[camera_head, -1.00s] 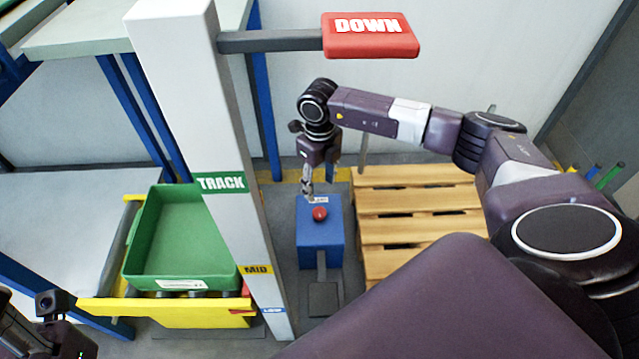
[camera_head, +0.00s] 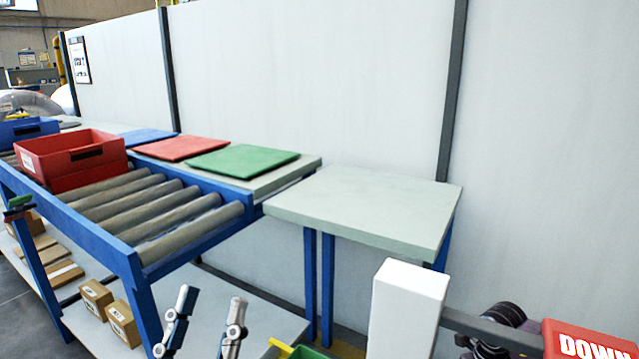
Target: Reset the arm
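My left gripper (camera_head: 212,297) rises from the bottom edge, left of centre. Its two fingers stand apart with nothing between them, in front of the low shelf under the roller conveyor. Part of my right arm (camera_head: 495,325) shows at the lower right behind the bar of the red DOWN sign (camera_head: 588,340). My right gripper is out of view.
The roller conveyor (camera_head: 115,250) holds a red crate (camera_head: 95,155). Red (camera_head: 180,148) and green (camera_head: 243,161) flat panels lie beside it. A bare grey table (camera_head: 370,205) stands centre right. A white post (camera_head: 405,310) rises at the lower right. Small cartons (camera_head: 97,297) sit on the low shelf.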

